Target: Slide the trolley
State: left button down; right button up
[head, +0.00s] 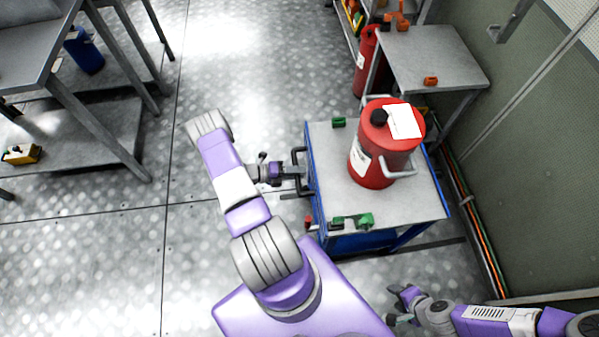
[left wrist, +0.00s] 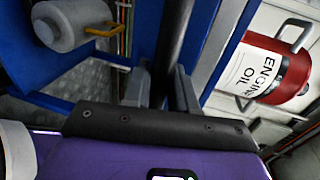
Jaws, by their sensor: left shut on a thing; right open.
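The trolley (head: 330,185) has a blue frame and a grey top and stands right of centre in the head view. A dark handle (head: 299,187) sticks out from its left side. My left gripper (head: 296,172) is at that handle, shut on it. In the left wrist view the dark handle bar (left wrist: 174,35) runs between the two fingers of my left gripper (left wrist: 163,85), beside the blue frame (left wrist: 218,50). My right gripper (head: 399,302) is open and empty, low in the head view, apart from the trolley.
A red oil drum (head: 366,165) and green items (head: 353,221) stand on the trolley. A grey canister (left wrist: 72,24) shows inside the frame. A grey table (head: 440,60) stands behind; a wall (head: 530,150) with pipes is at right.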

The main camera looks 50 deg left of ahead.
pick_arm(q)
jog(key=shift+s+a, duration=0.2)
jog(key=shift+s, duration=0.2)
jog(key=c, duration=1.1)
grip_release()
jog(key=shift+o, duration=0.2)
jog(key=p+v, duration=0.1)
jog(key=v, duration=0.6)
jog(key=shift+s+a, duration=0.2)
jog(key=shift+s, duration=0.05)
